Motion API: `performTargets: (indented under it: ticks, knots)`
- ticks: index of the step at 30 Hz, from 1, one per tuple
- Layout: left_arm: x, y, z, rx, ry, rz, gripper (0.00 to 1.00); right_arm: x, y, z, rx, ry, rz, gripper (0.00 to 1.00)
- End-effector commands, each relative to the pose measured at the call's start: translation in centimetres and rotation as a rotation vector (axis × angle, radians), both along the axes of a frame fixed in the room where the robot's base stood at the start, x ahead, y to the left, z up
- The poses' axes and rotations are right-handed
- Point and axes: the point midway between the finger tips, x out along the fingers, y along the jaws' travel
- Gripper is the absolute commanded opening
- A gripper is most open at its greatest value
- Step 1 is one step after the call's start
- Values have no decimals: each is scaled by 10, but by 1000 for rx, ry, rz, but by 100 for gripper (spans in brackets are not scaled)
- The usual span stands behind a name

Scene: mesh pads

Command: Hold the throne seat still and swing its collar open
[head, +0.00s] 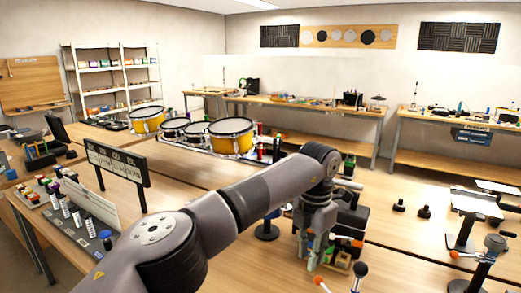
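My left arm crosses the view from the lower left. My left gripper (313,262) points down over the bench in the middle, in front of a dark, bulky thing (351,220). This may be the throne seat, but my gripper and wrist hide much of it, and I cannot make out a collar. I cannot tell whether the fingers touch anything or how far apart they are. My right gripper is not in view.
Orange-tipped handles (357,243) and a dark-knobbed rod (359,276) stand close to my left gripper. A short black stand (267,230) is on its left. Stands with a pale plate (472,203) are at right. Yellow drums (231,136) sit behind. Bare wood lies at right centre (405,232).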

Motion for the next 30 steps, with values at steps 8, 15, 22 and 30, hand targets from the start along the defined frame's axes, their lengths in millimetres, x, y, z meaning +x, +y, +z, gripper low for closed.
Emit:
performTargets:
  ticks: [8,15,22,30]
  knots:
    - [-1,0,14,0,1,0,22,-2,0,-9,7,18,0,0]
    - [-1,0,14,0,1,0,22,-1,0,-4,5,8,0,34]
    - [-1,0,14,0,1,0,22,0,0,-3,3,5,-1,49]
    - [-1,0,14,0,1,0,22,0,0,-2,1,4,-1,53]
